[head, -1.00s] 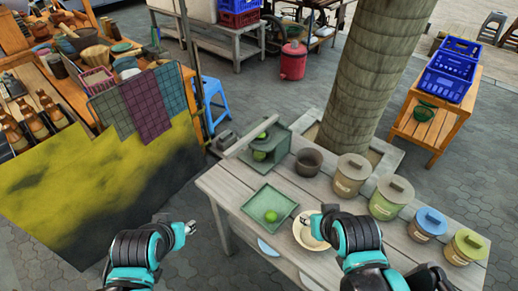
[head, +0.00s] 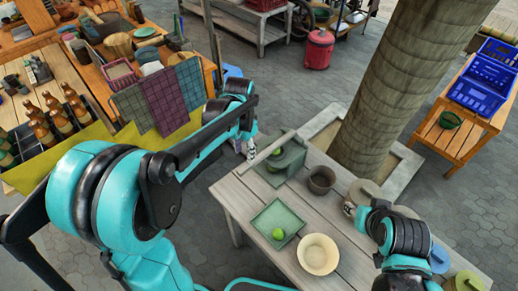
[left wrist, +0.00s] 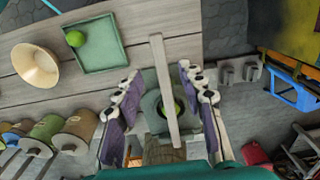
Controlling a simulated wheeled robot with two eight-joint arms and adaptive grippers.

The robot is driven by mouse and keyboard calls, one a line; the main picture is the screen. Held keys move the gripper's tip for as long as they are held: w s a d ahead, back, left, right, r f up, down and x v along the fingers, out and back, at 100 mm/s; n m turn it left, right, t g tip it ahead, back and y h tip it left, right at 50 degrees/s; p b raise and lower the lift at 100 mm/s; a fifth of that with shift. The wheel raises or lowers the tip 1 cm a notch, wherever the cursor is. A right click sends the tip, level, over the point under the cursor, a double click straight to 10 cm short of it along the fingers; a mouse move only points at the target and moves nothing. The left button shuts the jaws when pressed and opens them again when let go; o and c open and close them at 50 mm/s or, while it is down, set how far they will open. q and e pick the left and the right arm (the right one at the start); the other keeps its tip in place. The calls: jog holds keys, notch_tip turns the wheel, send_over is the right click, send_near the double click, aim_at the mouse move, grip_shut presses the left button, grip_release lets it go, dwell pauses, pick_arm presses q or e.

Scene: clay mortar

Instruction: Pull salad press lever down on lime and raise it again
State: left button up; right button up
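The green salad press (head: 290,160) stands at the far left corner of the table, with its long pale lever (head: 262,156) slanting out to the left. A lime (head: 275,151) shows inside the press, and in the left wrist view (left wrist: 178,106). My left gripper (head: 247,148) is close to the lever's outer part. In the left wrist view its fingers (left wrist: 162,98) are spread, with the lever (left wrist: 160,75) between them in the picture and a gap on both sides. My right gripper (head: 350,209) is beside the canisters; its finger opening is unclear.
A green tray (head: 258,234) with another lime (head: 278,234) lies nearer on the table, beside a cream bowl (head: 318,254). A dark pot (head: 321,179) stands right of the press. Lidded canisters (head: 366,192), partly hidden by my right arm, line the right side. A pillar (head: 395,100) rises behind.

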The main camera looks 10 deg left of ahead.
aim_at(246, 166)
pick_arm(q)
jog(key=shift+w+d, duration=0.15)
jog(key=shift+w, duration=0.15)
jog(key=shift+f, duration=0.25)
notch_tip(246, 166, down, 7)
jog(key=shift+f+b, duration=0.2)
jog(key=shift+b, duration=1.05)
jog(key=shift+r, duration=0.1)
grip_shut()
